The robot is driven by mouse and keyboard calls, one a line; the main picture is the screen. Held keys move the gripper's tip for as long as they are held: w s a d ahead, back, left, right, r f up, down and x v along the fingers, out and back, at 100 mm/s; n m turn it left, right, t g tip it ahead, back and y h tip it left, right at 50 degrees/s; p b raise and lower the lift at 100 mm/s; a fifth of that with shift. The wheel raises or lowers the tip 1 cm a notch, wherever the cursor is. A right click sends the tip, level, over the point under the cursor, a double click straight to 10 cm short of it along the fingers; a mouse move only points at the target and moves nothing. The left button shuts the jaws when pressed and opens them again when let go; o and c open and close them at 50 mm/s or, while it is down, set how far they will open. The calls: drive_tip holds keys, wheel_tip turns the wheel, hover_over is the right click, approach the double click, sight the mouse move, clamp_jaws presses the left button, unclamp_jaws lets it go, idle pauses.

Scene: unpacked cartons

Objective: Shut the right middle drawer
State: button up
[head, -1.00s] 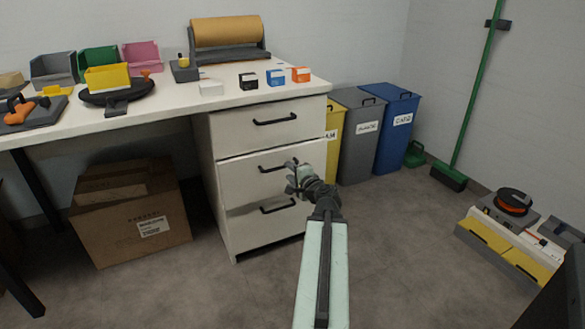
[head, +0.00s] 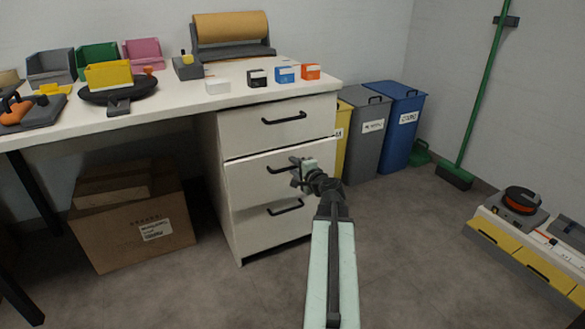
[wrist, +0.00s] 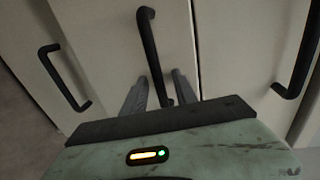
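The white drawer cabinet under the desk has three stacked drawers. The middle drawer (head: 245,182) stands slightly proud of the others, open by a small amount. Its black bar handle (head: 281,168) is partly hidden by my gripper (head: 297,173), which is at the right part of the handle. In the wrist view the middle drawer's front (wrist: 95,25) fills the centre. Its handle (wrist: 150,45) runs between the two grey fingers of my gripper (wrist: 160,90). The fingers are apart, with gaps beside the bar; I cannot tell whether either touches it.
The top drawer (head: 245,130) and bottom drawer (head: 250,225) have similar handles. Yellow, grey (head: 370,145) and blue bins (head: 403,130) stand right of the cabinet. A cardboard box (head: 115,240) is under the desk (head: 150,110). Floor in front is clear; a low yellow-fronted unit (head: 525,255) is at right.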

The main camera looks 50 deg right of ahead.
clamp_jaws()
idle(1.4)
